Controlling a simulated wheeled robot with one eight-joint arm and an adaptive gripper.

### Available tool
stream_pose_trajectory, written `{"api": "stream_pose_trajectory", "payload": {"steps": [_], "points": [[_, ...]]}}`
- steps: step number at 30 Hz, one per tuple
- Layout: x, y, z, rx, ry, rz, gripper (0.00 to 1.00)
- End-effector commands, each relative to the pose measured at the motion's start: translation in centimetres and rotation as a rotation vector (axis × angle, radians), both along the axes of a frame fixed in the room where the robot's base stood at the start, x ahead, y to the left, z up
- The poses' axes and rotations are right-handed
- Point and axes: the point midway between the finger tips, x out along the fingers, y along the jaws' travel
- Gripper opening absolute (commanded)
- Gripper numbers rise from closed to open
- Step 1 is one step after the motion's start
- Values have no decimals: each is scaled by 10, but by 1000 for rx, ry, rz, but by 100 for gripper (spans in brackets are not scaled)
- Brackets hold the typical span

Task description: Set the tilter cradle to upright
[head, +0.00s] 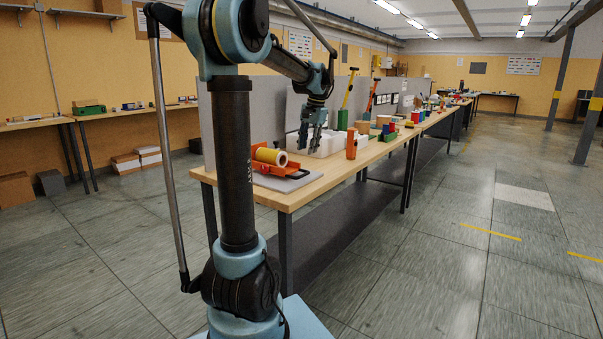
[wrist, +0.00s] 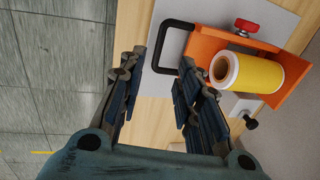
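The orange tilter cradle (wrist: 210,46) sits on a grey plate (wrist: 270,18) on the bench. It holds a yellow roll (wrist: 258,75) with a white end, lying on its side. A black U-shaped handle (wrist: 158,40) sticks out from the cradle. In the head view, the cradle (head: 283,168) and roll (head: 270,156) are near the bench's front end. My gripper (wrist: 162,60) is open, with the handle's outer bar between its fingertips in the picture. I cannot tell whether they touch it. The gripper (head: 310,148) also shows in the head view, behind the cradle.
A red knob (wrist: 243,27) and a black knob (wrist: 250,122) flank the cradle. A grey partition (head: 240,112) runs behind. The floor right of the bench is clear.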

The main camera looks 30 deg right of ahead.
Motion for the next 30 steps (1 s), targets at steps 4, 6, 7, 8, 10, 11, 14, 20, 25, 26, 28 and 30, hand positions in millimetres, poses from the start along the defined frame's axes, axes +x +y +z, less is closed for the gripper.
{"api": "stream_pose_trajectory", "payload": {"steps": [4,6,7,8,10,11,14,20,25,26,28,30], "points": [[5,2,-27,0,0,2,31],[7,3,-39,0,0,1,31],[8,3,-44,0,0,1,31],[9,4,-49,0,0,1,31],[11,4,-61,0,0,0,31],[12,5,-66,0,0,0,31],[15,6,-81,0,0,1,31],[19,8,-101,0,0,1,31],[20,9,-108,0,0,1,31],[20,9,-108,0,0,1,31],[20,9,-108,0,0,1,31],[20,9,-108,0,0,1,31]]}}
